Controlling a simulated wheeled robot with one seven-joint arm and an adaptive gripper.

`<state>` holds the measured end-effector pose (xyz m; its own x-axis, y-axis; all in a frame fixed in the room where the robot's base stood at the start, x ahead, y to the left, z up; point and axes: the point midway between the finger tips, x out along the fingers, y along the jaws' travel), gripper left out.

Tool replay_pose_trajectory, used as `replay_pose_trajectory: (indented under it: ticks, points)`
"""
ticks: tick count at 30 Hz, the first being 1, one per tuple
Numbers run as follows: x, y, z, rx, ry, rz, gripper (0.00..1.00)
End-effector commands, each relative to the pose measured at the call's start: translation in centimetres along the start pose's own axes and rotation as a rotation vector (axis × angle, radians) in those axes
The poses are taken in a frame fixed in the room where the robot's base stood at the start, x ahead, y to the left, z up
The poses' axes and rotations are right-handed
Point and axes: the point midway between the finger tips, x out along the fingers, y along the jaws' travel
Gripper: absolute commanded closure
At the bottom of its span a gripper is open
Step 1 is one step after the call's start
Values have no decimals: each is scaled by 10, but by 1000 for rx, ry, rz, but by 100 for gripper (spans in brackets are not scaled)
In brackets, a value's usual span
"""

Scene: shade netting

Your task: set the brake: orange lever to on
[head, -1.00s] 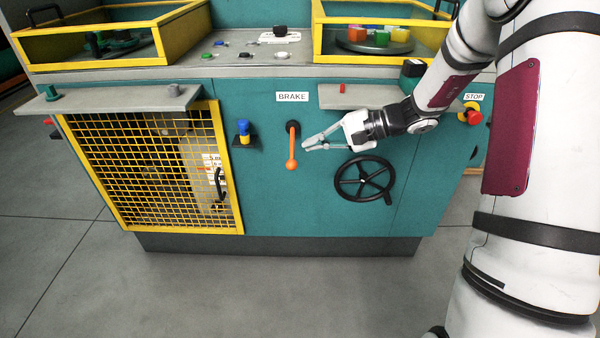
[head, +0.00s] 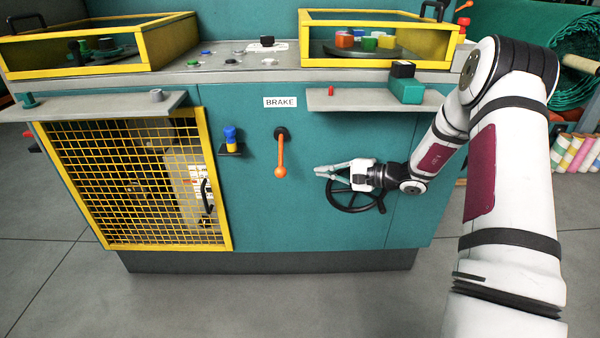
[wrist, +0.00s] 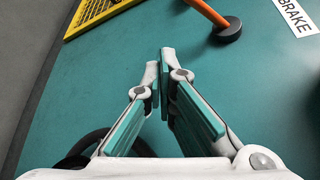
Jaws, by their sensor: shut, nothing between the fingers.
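The orange brake lever (head: 281,157) hangs down from its black pivot on the teal machine front, below the white BRAKE label (head: 280,102). Its ball end is at the bottom. In the wrist view the lever (wrist: 207,13) shows at the top with its black hub, and its lower end is cut off. The label (wrist: 294,16) is at the top right. My gripper (head: 318,171) is to the right of the lever, apart from it, in front of the black handwheel. In the wrist view my gripper (wrist: 162,85) has its fingertips together with nothing between them.
The black handwheel (head: 354,209) is partly behind my gripper. A grey shelf (head: 345,103) juts out above, with a green block (head: 406,90) on it. A blue knob (head: 230,135) and a yellow mesh door (head: 225,230) are left of the lever.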

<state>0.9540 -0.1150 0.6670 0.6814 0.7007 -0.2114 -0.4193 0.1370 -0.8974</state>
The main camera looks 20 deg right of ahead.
Motion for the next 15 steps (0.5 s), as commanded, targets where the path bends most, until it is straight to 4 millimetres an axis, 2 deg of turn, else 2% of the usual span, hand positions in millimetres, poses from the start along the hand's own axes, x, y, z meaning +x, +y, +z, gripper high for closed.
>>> replay_pose_trajectory:
  ticks: [5,15]
  points:
    - [21,2,0,-1,-3,1,100]
    - [88,2,0,-2,-4,1,100]
